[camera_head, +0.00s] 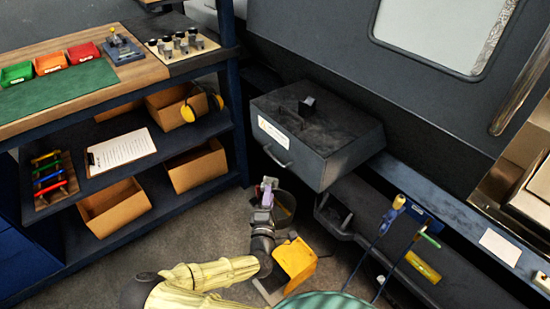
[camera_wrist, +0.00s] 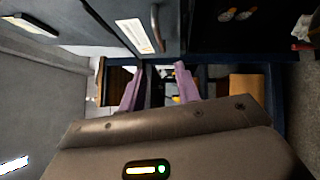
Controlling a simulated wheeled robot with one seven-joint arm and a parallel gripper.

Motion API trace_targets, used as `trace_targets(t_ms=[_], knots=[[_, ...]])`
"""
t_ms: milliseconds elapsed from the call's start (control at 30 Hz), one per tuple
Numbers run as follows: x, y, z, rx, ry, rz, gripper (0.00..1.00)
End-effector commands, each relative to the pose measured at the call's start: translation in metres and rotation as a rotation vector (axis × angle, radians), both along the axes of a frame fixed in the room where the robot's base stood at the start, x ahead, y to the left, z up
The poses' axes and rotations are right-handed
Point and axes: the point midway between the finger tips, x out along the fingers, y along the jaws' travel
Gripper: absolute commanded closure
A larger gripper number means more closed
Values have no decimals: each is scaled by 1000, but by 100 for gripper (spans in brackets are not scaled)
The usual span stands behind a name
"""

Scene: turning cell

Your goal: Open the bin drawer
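The bin drawer is a dark grey box (camera_head: 318,150) on the machine's side, with a white label (camera_head: 272,131) and a bar handle (camera_head: 277,160) on its front face. It looks shut. My gripper (camera_head: 267,186) is below and slightly left of that handle, apart from it. In the wrist view my gripper (camera_wrist: 159,70) has its two purple fingers spread, with nothing between them. The label (camera_wrist: 134,36) and handle (camera_wrist: 156,28) show just above the fingertips there. A second handle and a small black block (camera_head: 307,106) are on the box top.
A blue shelf unit with a clipboard (camera_head: 121,151), cardboard bins (camera_head: 114,208) and yellow earmuffs (camera_head: 188,112) stands at left. A yellow box (camera_head: 294,262) and a dark round bin (camera_head: 285,208) are near my arm. Long-handled tools (camera_head: 390,217) stand at right. Floor is open between.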

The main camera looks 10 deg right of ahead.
Motion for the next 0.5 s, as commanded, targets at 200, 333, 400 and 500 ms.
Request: trace_targets(t_ms=[200, 333, 400, 500], knots=[[34, -9, 5, 1, 0, -1, 67], [56, -15, 8, 2, -1, 0, 67], [68, -19, 9, 2, -1, 0, 67], [85, -24, 12, 2, -1, 0, 67]])
